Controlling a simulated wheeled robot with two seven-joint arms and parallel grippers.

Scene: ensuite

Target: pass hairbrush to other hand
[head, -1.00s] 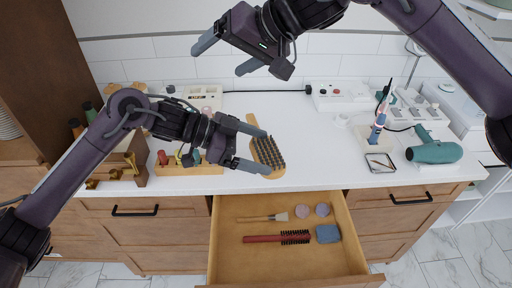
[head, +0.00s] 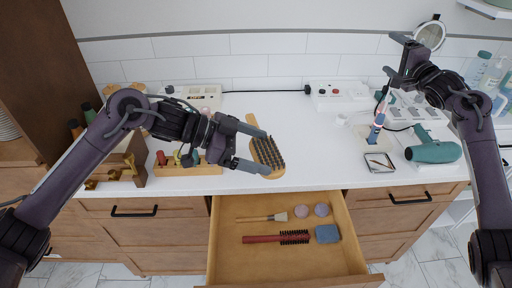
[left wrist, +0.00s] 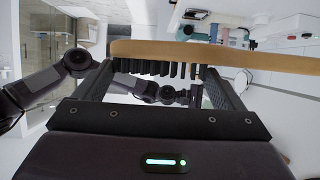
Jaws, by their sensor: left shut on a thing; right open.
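The hairbrush (head: 266,151) has a pale wooden body and black bristles. My left gripper (head: 262,151) is shut on it, with the brush lying between its fingers, over the white counter. In the left wrist view the brush (left wrist: 220,52) runs across between the fingers, bristles pointing down in the picture. The wooden handle end (head: 252,121) sticks out past the upper finger in the head view. My right gripper (head: 392,56) is open and empty at the upper right, well apart from the brush, in front of the wall and above the counter's back.
A teal hairdryer (head: 433,150), a small square tray (head: 380,163) and a toothbrush (head: 377,126) stand at the right. The middle counter is clear.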

